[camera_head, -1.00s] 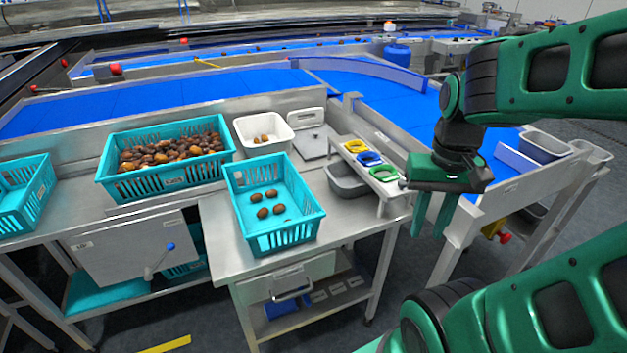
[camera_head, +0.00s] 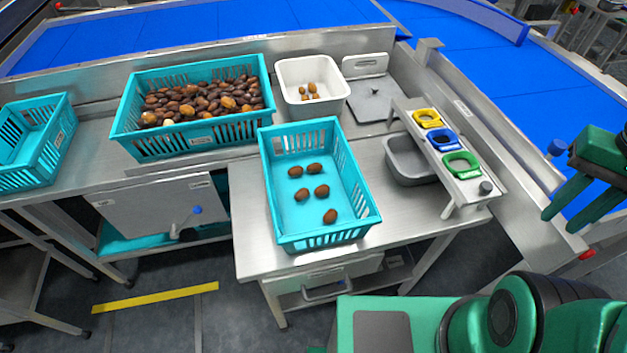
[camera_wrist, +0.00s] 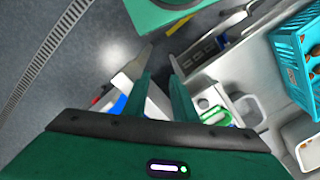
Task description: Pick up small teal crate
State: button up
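The small teal crate (camera_head: 335,238) stands upright on the front metal table in the head view, with several brown dates on its floor. A teal crate with dates, which looks like the same one, shows cut off at the right edge of the wrist view (camera_wrist: 288,65). My gripper (camera_head: 562,221) is at the right edge of the head view, well to the right of the crate and apart from it. Its two green fingers are apart with nothing between them, as the wrist view also shows (camera_wrist: 160,75).
A larger teal crate (camera_head: 180,148) full of dates and a white bin (camera_head: 335,98) stand behind. Another teal crate (camera_head: 65,145) is at the far left. A grey bin (camera_head: 408,172) and a rack (camera_head: 470,190) with yellow, blue and green rings stand right of the crate.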

jog(key=w+a+n, duration=0.2)
jog(key=w+a, duration=0.1)
jog(key=w, duration=0.4)
jog(key=n+y, duration=0.1)
jog(key=n, duration=0.6)
send_near(355, 163)
notch_tip(355, 163, down, 6)
jog(key=shift+n, duration=0.3)
jog(key=f, duration=0.4)
jog(key=shift+w+a+f, duration=0.2)
jog(key=shift+a+f, duration=0.15)
jog(key=shift+a, duration=0.05)
jog(key=shift+s+a+f, duration=0.1)
jog(key=shift+a+f, duration=0.05)
jog(key=shift+f, duration=0.85)
jog(key=shift+s+a+f, duration=0.1)
jog(key=shift+f, duration=0.85)
jog(key=shift+s+a+f, duration=0.1)
jog(key=shift+a+f, duration=0.05)
jog(key=shift+f, duration=0.85)
grip_shut()
jog(key=shift+w+r, duration=0.1)
